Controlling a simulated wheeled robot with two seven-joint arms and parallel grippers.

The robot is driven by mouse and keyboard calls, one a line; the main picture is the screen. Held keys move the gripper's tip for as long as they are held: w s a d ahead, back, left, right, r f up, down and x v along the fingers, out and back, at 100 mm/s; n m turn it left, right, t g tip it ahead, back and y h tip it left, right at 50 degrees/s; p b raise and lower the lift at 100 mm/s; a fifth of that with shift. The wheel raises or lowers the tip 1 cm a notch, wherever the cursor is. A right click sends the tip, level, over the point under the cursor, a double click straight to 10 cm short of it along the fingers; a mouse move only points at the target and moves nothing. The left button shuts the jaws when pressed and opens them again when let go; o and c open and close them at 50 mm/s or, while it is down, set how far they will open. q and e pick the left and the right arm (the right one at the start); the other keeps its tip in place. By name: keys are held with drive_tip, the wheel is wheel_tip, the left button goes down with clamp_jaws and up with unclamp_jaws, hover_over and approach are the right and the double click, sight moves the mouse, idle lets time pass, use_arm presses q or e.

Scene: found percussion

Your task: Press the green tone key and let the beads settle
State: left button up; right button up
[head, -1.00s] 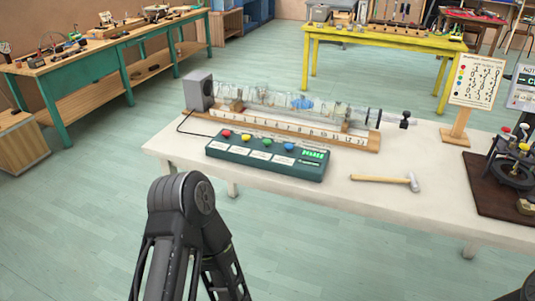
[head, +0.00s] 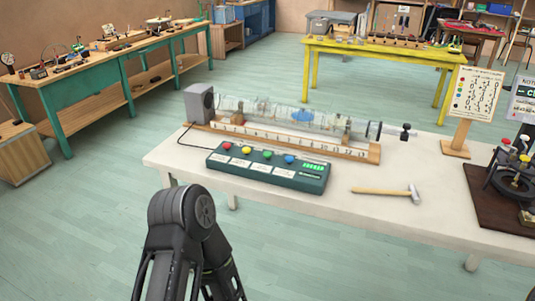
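The green tone key (head: 267,154) is a round button on a dark green key box (head: 265,176) in the head view. It sits between the yellow key (head: 246,150) and the blue key (head: 289,158); the red key (head: 226,146) is at the left end. Behind the box, a clear tube (head: 265,109) lies on a wooden base with a number scale. A grey speaker (head: 199,103) stands at its left end. The beads inside are too small to make out clearly. My arm shows at the bottom, in front of the table; neither gripper is visible.
A mallet (head: 388,192) lies on the white table (head: 330,200) right of the key box. A chart on a stand (head: 476,92) and a dark apparatus (head: 512,175) stand further right. The table's front edge lies between my arm and the box.

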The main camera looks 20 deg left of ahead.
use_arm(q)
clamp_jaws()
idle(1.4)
